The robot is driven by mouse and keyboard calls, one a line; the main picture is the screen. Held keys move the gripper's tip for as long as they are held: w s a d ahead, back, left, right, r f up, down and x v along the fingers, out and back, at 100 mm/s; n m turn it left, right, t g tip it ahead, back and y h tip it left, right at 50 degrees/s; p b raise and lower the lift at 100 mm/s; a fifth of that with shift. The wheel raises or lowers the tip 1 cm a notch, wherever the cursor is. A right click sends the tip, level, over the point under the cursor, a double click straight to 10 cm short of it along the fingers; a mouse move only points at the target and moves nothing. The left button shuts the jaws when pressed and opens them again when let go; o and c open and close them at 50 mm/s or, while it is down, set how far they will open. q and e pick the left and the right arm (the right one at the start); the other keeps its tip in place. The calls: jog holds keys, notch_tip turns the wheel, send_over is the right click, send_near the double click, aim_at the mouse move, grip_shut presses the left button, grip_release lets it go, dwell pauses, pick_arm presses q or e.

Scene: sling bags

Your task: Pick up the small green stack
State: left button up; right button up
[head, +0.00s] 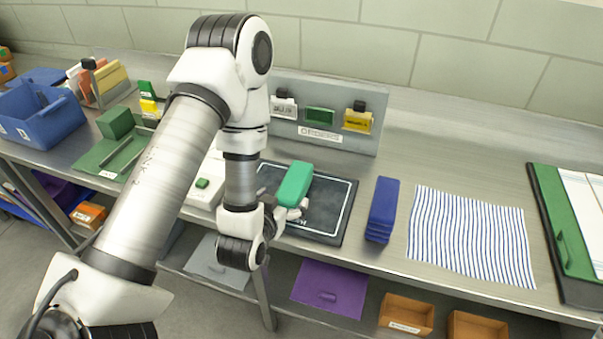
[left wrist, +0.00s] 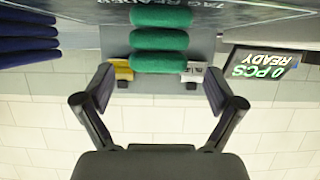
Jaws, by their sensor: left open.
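The small green stack (head: 295,184) lies on the dark tag-reader pad (head: 326,228) in the middle of the bench. In the left wrist view, which is upside down, the green stack (left wrist: 160,41) shows as several soft rounded layers. My left gripper (head: 290,213) is at the near side of the stack, mostly hidden behind my arm in the head view. In the left wrist view the left gripper (left wrist: 160,82) is open, its fingers spread wider than the stack. The stack is ahead of the fingertips, and nothing is gripped. My right gripper is out of view.
A blue stack (head: 382,210) stands right of the pad, beside a striped cloth (head: 470,235). A grey panel with tags (head: 340,95) rises behind. A blue bin (head: 42,115) is at the left. A display (left wrist: 262,65) reads "0 PCS READY".

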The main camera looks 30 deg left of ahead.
aim_at(290, 188)
pick_arm(q)
jog(key=shift+s+r, duration=0.1)
jog(key=shift+r, duration=0.5)
jog(key=shift+w+p, duration=0.2)
jog(key=shift+p, duration=0.1)
jog(key=p+x, duration=0.2)
jog(key=x, duration=0.5)
jog(key=shift+w+r+p, duration=0.1)
jog(key=shift+r+p, duration=0.05)
jog(key=shift+p, duration=0.25)
jog(key=shift+w, duration=0.1)
jog(key=c, duration=1.2)
jog(key=shift+c, duration=0.8)
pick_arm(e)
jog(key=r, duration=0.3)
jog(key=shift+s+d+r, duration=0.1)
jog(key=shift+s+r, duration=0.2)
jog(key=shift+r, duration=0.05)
